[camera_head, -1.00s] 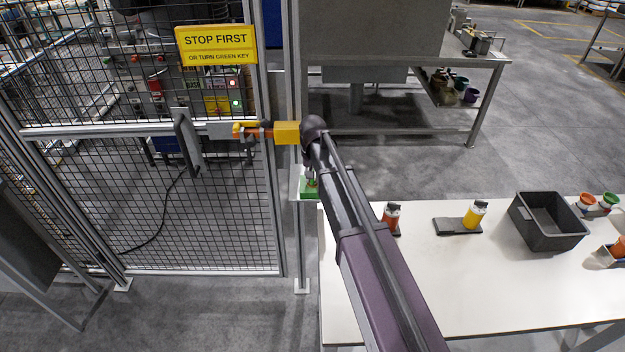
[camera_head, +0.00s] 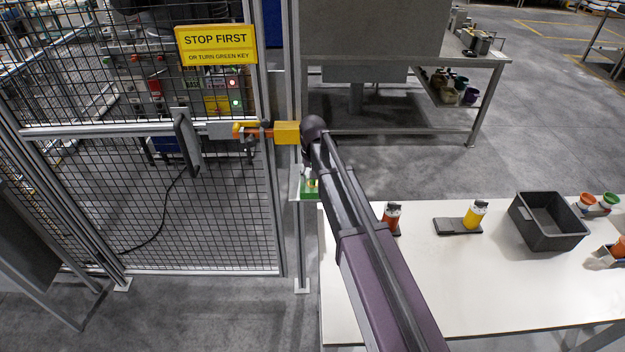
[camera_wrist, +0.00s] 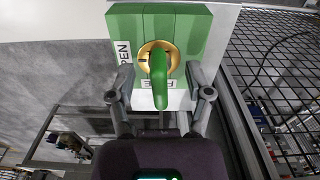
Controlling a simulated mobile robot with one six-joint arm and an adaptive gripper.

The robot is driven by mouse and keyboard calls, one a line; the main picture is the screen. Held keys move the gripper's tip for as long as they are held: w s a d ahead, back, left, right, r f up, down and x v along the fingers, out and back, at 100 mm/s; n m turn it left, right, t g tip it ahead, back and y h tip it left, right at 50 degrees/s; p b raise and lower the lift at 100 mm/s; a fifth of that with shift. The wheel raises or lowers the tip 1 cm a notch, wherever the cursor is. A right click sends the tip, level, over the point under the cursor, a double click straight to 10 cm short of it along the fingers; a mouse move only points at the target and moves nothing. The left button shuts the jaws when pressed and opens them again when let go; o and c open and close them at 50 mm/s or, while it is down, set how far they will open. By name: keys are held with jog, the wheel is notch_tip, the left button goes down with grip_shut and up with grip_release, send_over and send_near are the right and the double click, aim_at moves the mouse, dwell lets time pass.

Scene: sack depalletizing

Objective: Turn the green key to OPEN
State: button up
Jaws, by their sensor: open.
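The green key (camera_wrist: 159,80) sits in a round brass lock on a green box (camera_wrist: 190,32) in the wrist view. The key's handle points down in that picture, toward my gripper. A label reading OPEN (camera_wrist: 124,52) is at the left of the lock, and another label, partly covered, is below it. My gripper (camera_wrist: 160,84) is open, with one finger on each side of the key and gaps showing between. In the head view the green box (camera_head: 310,190) shows on a post beside the gate, and my arm hides the key.
A mesh gate (camera_head: 190,215) with a yellow sign (camera_head: 216,44) and a yellow latch block (camera_head: 287,132) stands left of the lock.

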jog(key=shift+m, duration=0.7)
jog(key=shift+n, duration=0.6)
